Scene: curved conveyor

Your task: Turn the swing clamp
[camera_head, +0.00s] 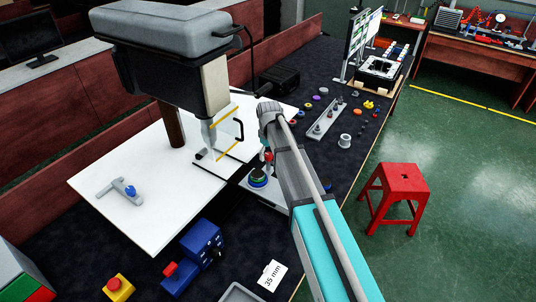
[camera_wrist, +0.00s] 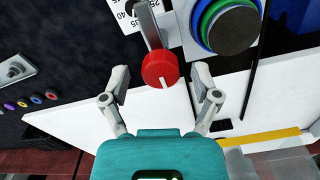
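A grey arm (camera_wrist: 150,25) with a round red knob at its end, which looks like the swing clamp, is in the upper middle of the wrist view. The red knob (camera_wrist: 160,70) bears a white line. My gripper (camera_wrist: 160,78) is open, with one finger on each side of the knob and a visible gap to both. In the head view the red knob (camera_head: 268,156) shows beside my arm; my gripper is hidden there. A dark round part (camera_wrist: 232,30) with green and blue rings sits beside the clamp; it also shows in the head view (camera_head: 258,178).
A white board (camera_head: 130,220) carries a grey fitting with a blue knob (camera_head: 130,191). A large grey machine head (camera_head: 165,40) stands over the board. A red stool (camera_head: 402,180) stands on the floor.

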